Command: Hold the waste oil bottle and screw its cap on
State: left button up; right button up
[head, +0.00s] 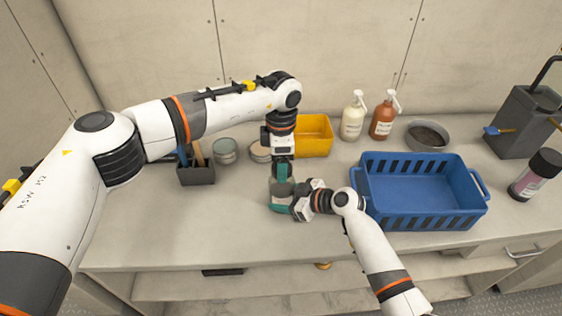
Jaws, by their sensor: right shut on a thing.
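The waste oil bottle (280,206), a grey and teal container, stands upright near the middle of the counter. My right gripper (288,198) comes in from the right and is shut on its side. My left gripper (283,170) points straight down directly over the bottle top. The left fingers and the bottle top overlap, so I cannot tell whether the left gripper is open or shut. The cap is not clearly visible; the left gripper hides that spot.
A blue crate (420,218) stands right of my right gripper. A yellow bin (314,137), tins (224,151) and a dark tool holder (196,175) are behind and left. Two pump bottles (352,120) and a grey bowl (427,136) stand at the back. The front-left counter is clear.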

pick_arm(q)
notch_tip(320, 180, up, 11)
dwell(0.3)
pick_arm(e)
jog(key=o, duration=1.5)
jog(key=shift+c, duration=0.2)
jog(key=shift+d, duration=0.1)
